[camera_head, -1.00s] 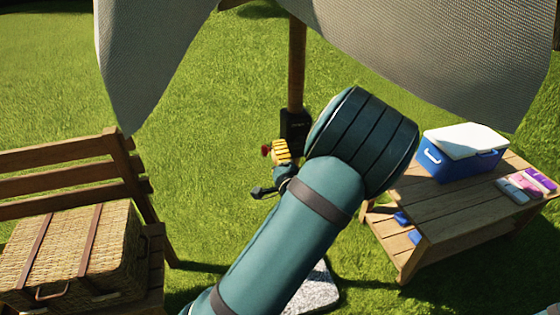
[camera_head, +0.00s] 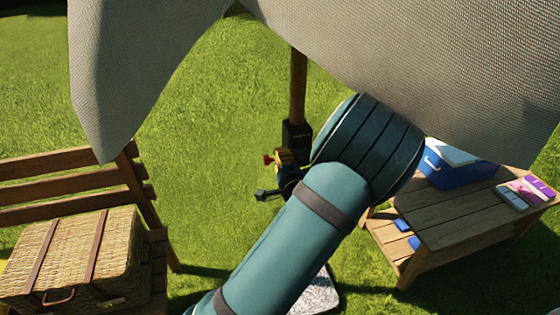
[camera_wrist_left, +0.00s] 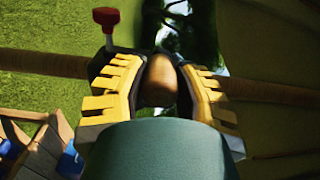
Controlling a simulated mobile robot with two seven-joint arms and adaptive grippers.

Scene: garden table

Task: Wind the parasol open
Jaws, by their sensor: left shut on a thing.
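The parasol's grey canopy (camera_head: 370,60) spreads across the top of the head view, its left flap hanging low. Its wooden pole (camera_head: 299,85) stands in the middle. A black crank housing (camera_head: 297,134) is fixed on the pole, partly behind my arm. My left gripper (camera_head: 284,158) is at the housing. In the left wrist view its yellow fingers are shut on a brown crank knob (camera_wrist_left: 160,82), one finger on each side. A red knob (camera_wrist_left: 105,17) sticks up beside the fingers. The crank arm is mostly hidden. My right gripper is out of view.
A wicker basket (camera_head: 80,255) sits on a wooden bench (camera_head: 62,181) at the left. A wooden table (camera_head: 450,228) at the right bears a blue cooler (camera_head: 455,174), partly covered by the canopy. A pale slab (camera_head: 318,292) lies on the grass below my arm.

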